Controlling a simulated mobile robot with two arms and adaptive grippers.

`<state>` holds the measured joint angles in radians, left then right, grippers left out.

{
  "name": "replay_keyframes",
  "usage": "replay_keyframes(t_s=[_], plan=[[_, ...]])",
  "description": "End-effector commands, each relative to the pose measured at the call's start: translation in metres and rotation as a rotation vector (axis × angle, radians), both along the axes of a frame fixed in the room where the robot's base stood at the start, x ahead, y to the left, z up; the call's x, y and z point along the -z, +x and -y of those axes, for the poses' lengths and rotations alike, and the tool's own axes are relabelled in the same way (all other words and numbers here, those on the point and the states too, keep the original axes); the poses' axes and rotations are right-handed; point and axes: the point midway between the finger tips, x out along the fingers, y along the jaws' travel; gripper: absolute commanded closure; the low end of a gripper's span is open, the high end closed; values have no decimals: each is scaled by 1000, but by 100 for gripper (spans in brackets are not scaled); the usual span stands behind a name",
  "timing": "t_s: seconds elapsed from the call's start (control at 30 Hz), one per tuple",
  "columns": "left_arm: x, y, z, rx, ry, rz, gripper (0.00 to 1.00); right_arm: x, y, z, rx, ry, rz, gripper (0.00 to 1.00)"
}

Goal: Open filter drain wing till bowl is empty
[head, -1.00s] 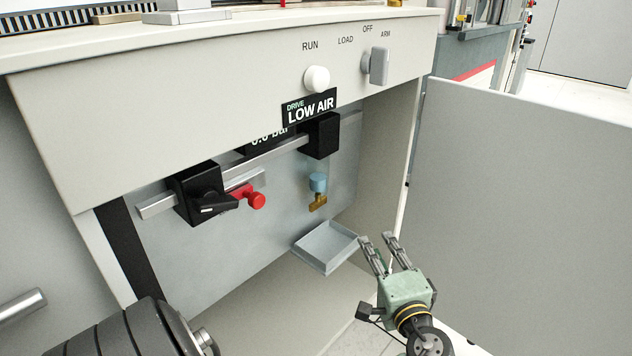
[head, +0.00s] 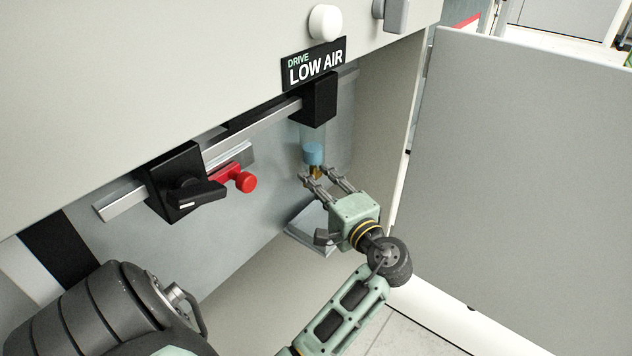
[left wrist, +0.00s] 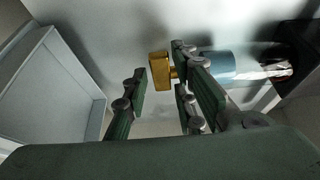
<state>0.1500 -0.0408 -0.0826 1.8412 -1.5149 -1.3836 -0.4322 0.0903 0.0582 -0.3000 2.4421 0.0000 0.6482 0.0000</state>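The brass drain wing (head: 316,172) hangs under the filter bowl (head: 313,153), which holds blue liquid, inside the open cabinet. My left gripper (head: 319,180) is open, with its fingertips at the wing and partly covering it. In the left wrist view the wing (left wrist: 160,72) shows in the gap between the open fingertips (left wrist: 160,78), with no clear grip on it. The blue part of the bowl (left wrist: 217,66) lies to the right, behind the right-hand fingers. My right gripper is not in view.
A grey drip tray (head: 295,236) sits below the bowl, partly hidden by my gripper; its wall also shows in the left wrist view (left wrist: 70,65). A black rotary valve (head: 180,185) and a red knob (head: 246,182) are to the left. The open door (head: 520,170) stands at right.

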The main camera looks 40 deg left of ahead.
Motion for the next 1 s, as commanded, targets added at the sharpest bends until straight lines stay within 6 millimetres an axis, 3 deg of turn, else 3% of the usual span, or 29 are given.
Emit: replay_keyframes(t_s=[0.13,0.4,0.7,1.0], plan=[[0,3,-10,1,2,1,75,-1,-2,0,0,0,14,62],[-1,3,-11,1,0,0,75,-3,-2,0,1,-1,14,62],[0,3,-11,1,0,0,100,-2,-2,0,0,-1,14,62],[0,4,-11,-15,0,-2,100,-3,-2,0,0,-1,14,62]])
